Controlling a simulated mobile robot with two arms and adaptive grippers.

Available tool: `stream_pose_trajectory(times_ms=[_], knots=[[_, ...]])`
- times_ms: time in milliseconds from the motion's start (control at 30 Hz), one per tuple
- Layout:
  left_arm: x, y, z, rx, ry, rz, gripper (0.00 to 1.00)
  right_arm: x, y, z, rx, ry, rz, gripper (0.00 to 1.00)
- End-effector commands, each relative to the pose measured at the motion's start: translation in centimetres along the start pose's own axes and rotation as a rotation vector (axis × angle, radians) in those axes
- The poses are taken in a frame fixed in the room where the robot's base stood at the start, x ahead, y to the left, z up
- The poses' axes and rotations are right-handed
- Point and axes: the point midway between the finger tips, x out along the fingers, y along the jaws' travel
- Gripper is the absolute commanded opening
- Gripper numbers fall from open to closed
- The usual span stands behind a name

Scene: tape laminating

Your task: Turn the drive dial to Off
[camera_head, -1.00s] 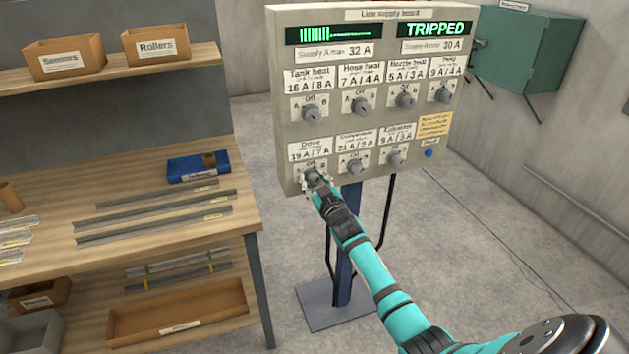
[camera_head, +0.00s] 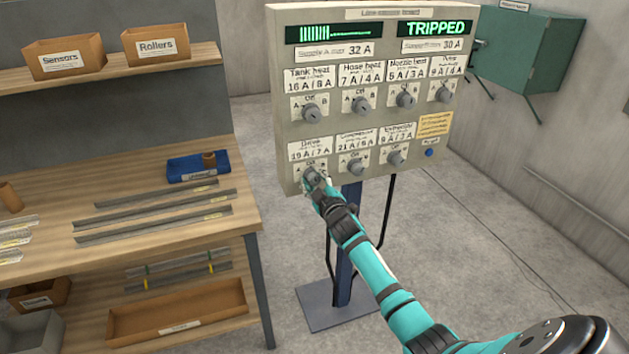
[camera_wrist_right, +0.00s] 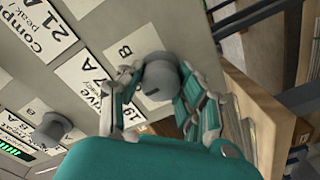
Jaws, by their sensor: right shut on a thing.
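The drive dial (camera_wrist_right: 160,76) is a grey round knob at the lower left of the line supply board (camera_head: 440,110), under the label "Drive 19 A / 7 A" (camera_head: 310,149). My right gripper (camera_head: 316,182) is at the dial and mostly covers it in the head view. In the right wrist view its teal and grey fingers (camera_wrist_right: 157,98) stand on both sides of the dial, shut on it. A "B" mark shows beside the dial there; which mark the dial points to I cannot tell. My left gripper is not in view.
The board shows "TRIPPED" (camera_head: 435,27) in green. Several other dials, such as the compressor dial (camera_head: 355,167), sit close by. A blue reset button (camera_head: 429,153) is at the lower right. A workbench (camera_head: 110,265) stands left of the board.

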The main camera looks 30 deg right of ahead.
Motion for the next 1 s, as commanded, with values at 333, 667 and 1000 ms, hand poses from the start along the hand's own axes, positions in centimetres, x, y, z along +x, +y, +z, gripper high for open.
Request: stream_pose_trajectory(times_ms=[333,667,1000], knots=[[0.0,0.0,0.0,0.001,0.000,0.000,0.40,0.0,-0.1,0.0,0.001,0.000,-0.001,0.45],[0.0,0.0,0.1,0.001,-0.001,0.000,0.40,0.0,0.0,0.0,0.001,0.000,-0.001,0.59],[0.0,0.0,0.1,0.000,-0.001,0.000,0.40,-3.5,-0.1,0.1,0.000,0.000,-0.002,0.59]])
